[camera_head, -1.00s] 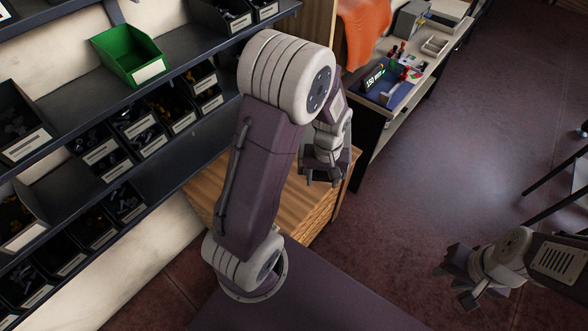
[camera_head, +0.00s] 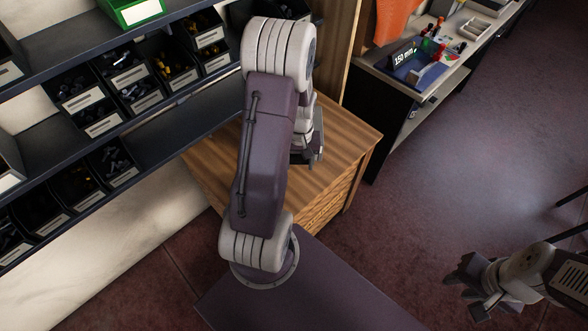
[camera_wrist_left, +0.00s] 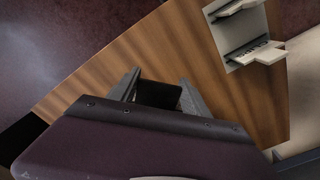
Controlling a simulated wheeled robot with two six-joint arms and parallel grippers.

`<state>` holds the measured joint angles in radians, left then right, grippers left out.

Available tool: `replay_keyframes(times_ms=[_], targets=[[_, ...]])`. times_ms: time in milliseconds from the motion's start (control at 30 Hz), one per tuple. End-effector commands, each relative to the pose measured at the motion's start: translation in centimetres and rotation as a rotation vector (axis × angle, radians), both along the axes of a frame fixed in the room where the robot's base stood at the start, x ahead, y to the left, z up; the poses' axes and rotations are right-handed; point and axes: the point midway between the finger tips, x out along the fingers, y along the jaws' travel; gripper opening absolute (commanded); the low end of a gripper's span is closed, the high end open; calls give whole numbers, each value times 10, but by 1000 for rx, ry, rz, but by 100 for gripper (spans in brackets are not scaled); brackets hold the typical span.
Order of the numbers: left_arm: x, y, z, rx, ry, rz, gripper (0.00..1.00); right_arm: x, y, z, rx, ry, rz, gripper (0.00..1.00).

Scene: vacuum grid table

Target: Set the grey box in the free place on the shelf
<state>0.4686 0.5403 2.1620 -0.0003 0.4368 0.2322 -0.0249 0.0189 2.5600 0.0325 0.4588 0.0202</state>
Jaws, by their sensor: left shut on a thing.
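My left gripper (camera_head: 316,158) hangs over the wooden cabinet, mostly hidden behind its arm in the head view. In the left wrist view its two fingers (camera_wrist_left: 160,98) stand on either side of a dark thing (camera_wrist_left: 158,94), probably the grey box; only a small part shows. The shelf (camera_head: 178,132) stands at the left, with dark labelled bins in rows. Its lower board has a bare stretch right of the bins. The left gripper is to the right of the shelf, apart from it. My right gripper (camera_head: 468,288) is open and empty above the floor.
A green bin (camera_head: 134,10) sits on the upper shelf. The wooden cabinet (camera_head: 345,135) stands beside the shelf, under my left arm. A workbench (camera_head: 440,85) with a blue tray and small parts is behind. The floor (camera_head: 430,200) at right is clear.

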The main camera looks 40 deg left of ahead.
Motion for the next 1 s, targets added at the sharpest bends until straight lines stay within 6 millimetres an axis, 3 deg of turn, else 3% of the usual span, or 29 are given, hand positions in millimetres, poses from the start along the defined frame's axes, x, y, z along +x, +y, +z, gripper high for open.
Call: replay_keyframes(times_ms=[100, 333, 567, 900, 933, 1000], targets=[[-1, 16, -10, 1, -2, 2, 0, 0, 0, -4, 0, 0, 0, 33], [-2, 20, -16, 1, -1, -2, 0, 0, 0, -6, 0, 0, 0, 33], [-2, 19, -52, -1, 1, -2, 0, 0, 0, -19, 0, 0, 0, 33], [-2, 19, -55, 1, -2, -2, 0, 0, 0, -19, 0, 0, 0, 33], [-2, 19, -55, -1, 1, -2, 57, 0, 0, -19, 0, 0, 0, 33], [-2, 19, -54, 0, 0, -2, 76, 0, 0, -18, 0, 0, 0, 33]])
